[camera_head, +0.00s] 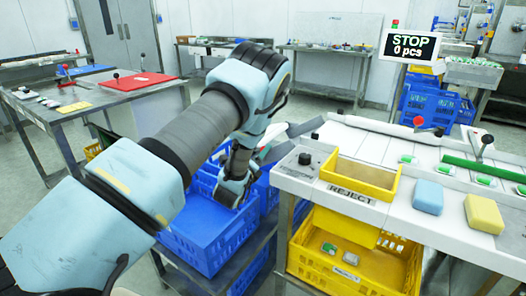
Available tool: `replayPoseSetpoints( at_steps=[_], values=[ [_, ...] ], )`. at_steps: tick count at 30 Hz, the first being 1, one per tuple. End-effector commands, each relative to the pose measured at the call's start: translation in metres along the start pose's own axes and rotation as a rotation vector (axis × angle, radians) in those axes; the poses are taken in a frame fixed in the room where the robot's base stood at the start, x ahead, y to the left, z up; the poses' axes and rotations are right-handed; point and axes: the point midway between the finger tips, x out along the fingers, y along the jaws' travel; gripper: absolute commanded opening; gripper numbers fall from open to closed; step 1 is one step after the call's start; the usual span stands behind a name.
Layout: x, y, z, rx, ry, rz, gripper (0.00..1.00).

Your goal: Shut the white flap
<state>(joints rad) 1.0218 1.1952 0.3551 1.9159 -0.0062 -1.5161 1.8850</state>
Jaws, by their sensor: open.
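A long white strip (385,127) runs along the back of the white worktop at right; it may be the white flap, but I cannot tell whether it is open or shut. A lever with a red knob (418,121) stands by it. A green bar (484,169) lies further right, near a lever with a black knob (487,140). My gripper (238,193) is open and low over the blue crates, left of the worktop and apart from the strip. My forearm partly hides it, and its fingertips are hard to make out.
A yellow REJECT bin (364,178) is set into the worktop (330,146). Blue (435,205) and yellow (484,213) blocks lie to its right. Blue crates (205,238) and a yellow crate (345,274) stand below. A sign (409,47) reads STOP, 0 pcs.

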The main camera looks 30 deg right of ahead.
Motion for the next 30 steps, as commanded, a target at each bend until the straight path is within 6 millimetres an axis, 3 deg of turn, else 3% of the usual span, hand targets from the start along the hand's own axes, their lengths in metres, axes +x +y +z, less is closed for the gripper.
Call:
replayPoseSetpoints(
  at_steps=[6,14,30],
  values=[
    [0.015,-0.001,0.0,0.0,0.0,-0.001,0.69],
    [0.016,0.0,0.0,0.0,0.0,0.0,0.69],
    [0.016,0.0,0.0,0.0,0.0,0.0,0.09]
  ],
)
